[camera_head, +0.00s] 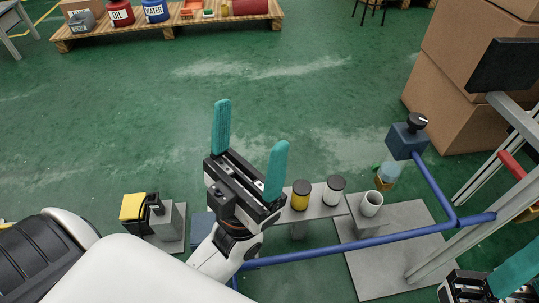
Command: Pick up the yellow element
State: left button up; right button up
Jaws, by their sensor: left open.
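A yellow cylinder with a dark top (300,195) stands on a narrow grey shelf (320,209), next to a white cylinder with a dark top (334,190). A yellow block (133,207) sits at the lower left beside a grey stand. I cannot tell which of these is the yellow element. My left gripper (250,124) is open and empty, its teal fingers spread and pointing up in the picture. Its body is just left of the yellow cylinder and covers part of the shelf. My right gripper (500,284) is cut off at the bottom right corner, with one teal finger showing.
A blue pipe frame (350,246) crosses in front of the shelf and rises to a blue box with a black knob (407,137). A grey cup (371,203) stands right of the cylinders. Cardboard boxes (440,105) stand at right. Green floor beyond is clear up to a pallet (170,28).

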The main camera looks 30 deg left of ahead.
aim_at(302, 190)
jog(key=k+j+z, duration=0.75)
jog(key=k+l, duration=0.05)
